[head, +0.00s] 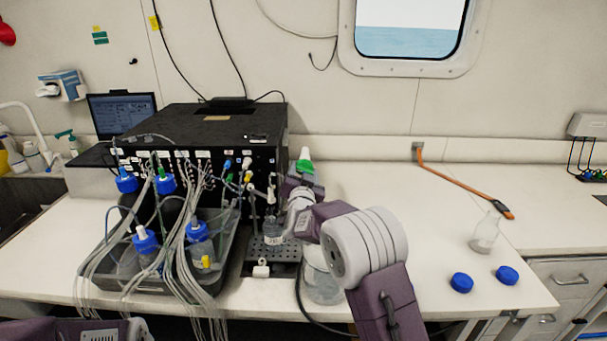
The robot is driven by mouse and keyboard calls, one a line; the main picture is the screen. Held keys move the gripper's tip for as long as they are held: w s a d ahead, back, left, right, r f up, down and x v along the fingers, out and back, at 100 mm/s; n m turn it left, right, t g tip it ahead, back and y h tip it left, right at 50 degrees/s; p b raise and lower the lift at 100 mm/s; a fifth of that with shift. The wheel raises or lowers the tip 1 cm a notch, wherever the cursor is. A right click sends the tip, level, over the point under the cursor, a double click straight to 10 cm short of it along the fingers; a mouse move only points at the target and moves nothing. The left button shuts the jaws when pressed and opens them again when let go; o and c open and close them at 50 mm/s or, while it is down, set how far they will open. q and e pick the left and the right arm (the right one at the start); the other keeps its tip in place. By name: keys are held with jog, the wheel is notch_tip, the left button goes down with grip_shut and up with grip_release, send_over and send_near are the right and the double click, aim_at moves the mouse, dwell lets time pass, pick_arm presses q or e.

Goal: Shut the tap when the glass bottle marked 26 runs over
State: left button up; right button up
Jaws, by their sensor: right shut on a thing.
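A small clear glass bottle (273,233) with a label stands upright on the black perforated stand in front of the black machine; the number is too small to read. The tap (271,190) is above it, among thin fittings and tubes. My right gripper (287,188) is at the tap, to the right of and above the bottle, and looks shut on the tap; my wrist partly hides the contact. Whether water runs over the bottle's rim cannot be made out. Part of my left arm shows at the bottom left; its gripper is out of the picture.
A grey tray (225,265) with blue-capped bottles and many tubes stands left of the stand. A clear round vessel (322,280) is partly behind my right arm. A flask (485,235) and two blue caps (461,283) stand right. The bench between is clear.

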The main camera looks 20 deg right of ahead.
jog(key=shift+f+m+b, duration=0.15)
jog(key=shift+m+b, duration=0.45)
jog(key=shift+b, duration=0.1)
jog(key=m+b, duration=0.5)
jog(key=shift+a, duration=0.1)
jog(key=m+b, duration=0.3)
jog(key=shift+m, duration=0.4)
jog(key=shift+r+m+b, duration=0.2)
jog(key=shift+m+b, duration=0.25)
jog(key=shift+m, duration=0.35)
jog(key=shift+r+m+b, duration=0.15)
jog(key=shift+m+b, duration=0.3)
jog(key=shift+m, duration=0.35)
jog(key=shift+r, duration=0.1)
jog(key=o, duration=1.4)
jog(key=shift+w, duration=0.1)
